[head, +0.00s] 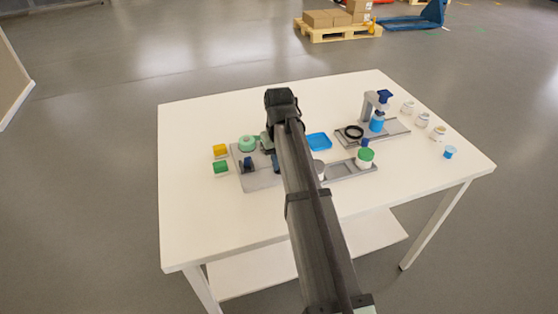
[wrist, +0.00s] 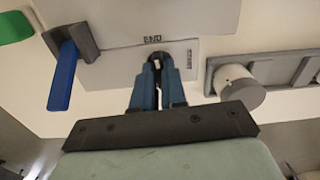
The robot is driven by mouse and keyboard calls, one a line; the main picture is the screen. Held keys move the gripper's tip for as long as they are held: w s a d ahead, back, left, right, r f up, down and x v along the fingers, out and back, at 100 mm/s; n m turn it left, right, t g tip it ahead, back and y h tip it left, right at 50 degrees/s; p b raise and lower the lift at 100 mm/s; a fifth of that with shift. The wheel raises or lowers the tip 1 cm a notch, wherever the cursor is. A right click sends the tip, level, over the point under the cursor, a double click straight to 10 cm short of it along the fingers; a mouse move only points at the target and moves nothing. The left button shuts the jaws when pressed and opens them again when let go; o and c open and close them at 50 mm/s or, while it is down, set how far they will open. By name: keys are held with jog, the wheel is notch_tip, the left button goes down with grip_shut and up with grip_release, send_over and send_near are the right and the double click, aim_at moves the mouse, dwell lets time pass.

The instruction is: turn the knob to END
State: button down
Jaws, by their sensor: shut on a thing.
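A grey panel (wrist: 120,18) fills the top of the wrist view, with the printed words END and START upside down on it. My gripper (wrist: 160,62) points at the panel just beside these words, and its two blue fingers are close together. They are shut on the knob (wrist: 161,55), a small dark piece mostly hidden between the fingertips. Which way the knob's mark points cannot be told. In the head view the panel (head: 261,181) lies on the left half of the table, and my arm hides its right part and the knob.
A blue lever (wrist: 64,78) on a dark mount stands left of my gripper in the wrist view. A white cylinder (wrist: 238,88) in a grey tray (wrist: 285,72) is close on the right. The table's front is clear.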

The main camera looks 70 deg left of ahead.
jog(key=shift+m, duration=0.4)
jog(key=c, duration=1.2)
grip_release()
notch_tip(320, 180, up, 14)
jog(key=shift+f, duration=0.1)
